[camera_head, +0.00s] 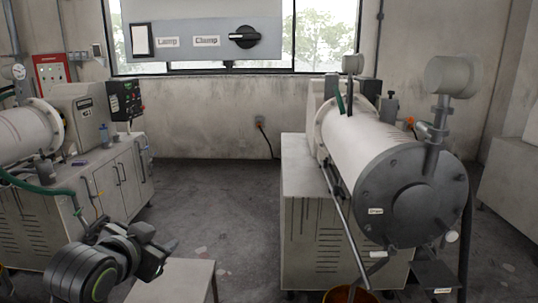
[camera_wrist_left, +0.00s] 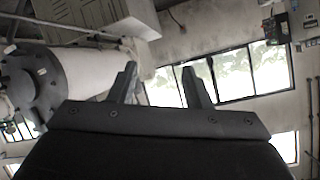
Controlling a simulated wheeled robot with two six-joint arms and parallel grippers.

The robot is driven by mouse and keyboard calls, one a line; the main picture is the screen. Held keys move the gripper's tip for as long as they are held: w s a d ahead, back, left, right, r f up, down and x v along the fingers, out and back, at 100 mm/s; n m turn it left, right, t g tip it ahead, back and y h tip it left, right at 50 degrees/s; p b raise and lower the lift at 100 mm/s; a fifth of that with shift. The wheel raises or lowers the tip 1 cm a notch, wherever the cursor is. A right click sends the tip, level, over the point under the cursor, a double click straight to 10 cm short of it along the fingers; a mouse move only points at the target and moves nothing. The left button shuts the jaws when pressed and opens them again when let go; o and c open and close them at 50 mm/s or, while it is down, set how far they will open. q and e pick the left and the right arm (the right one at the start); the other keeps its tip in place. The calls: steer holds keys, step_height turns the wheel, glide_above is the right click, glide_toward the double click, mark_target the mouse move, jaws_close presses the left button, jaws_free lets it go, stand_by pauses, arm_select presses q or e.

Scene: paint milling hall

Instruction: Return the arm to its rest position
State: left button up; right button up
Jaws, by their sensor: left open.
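My left arm comes in at the lower left of the head view, and its left gripper (camera_head: 166,250) points right, above a pale low table top. In the left wrist view the two dark fingers of the left gripper (camera_wrist_left: 160,85) stand apart with nothing between them. The wrist view looks tilted, with the windows and a white cylinder beyond the fingers. My right gripper is not in view.
A large mill (camera_head: 375,150) with a grey round end stands on a cabinet at right. Another mill (camera_head: 28,127) sits on a cabinet at left. A panel with a black knob (camera_head: 243,37) hangs at top. An orange bucket (camera_head: 350,295) is at the bottom. The middle floor is clear.

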arm_select(q)
steer(key=s+a+f+n+g+y, duration=0.15)
steer(key=s+f, duration=0.35)
steer(key=f, duration=0.5)
steer(key=s+a+f+n+g, duration=0.25)
steer(key=s+f, duration=0.35)
steer(key=f, duration=0.4)
steer(key=s+a+f+n+g+y, duration=0.1)
steer(key=s+a+f+g, duration=0.15)
steer(key=s+f, duration=0.6)
steer(key=s+a+f+n+g+y, duration=0.1)
steer(key=s+a+f+g, duration=0.3)
steer(key=s, duration=0.8)
step_height(320, 180, down, 26)
steer(key=r, duration=0.1)
steer(key=s+d+f+g+h, duration=0.1)
steer(key=s+f, duration=1.4)
steer(key=shift+d+f, duration=0.25)
steer(key=shift+d, duration=0.05)
steer(key=shift+c, duration=0.8)
steer(key=shift+s, duration=0.15)
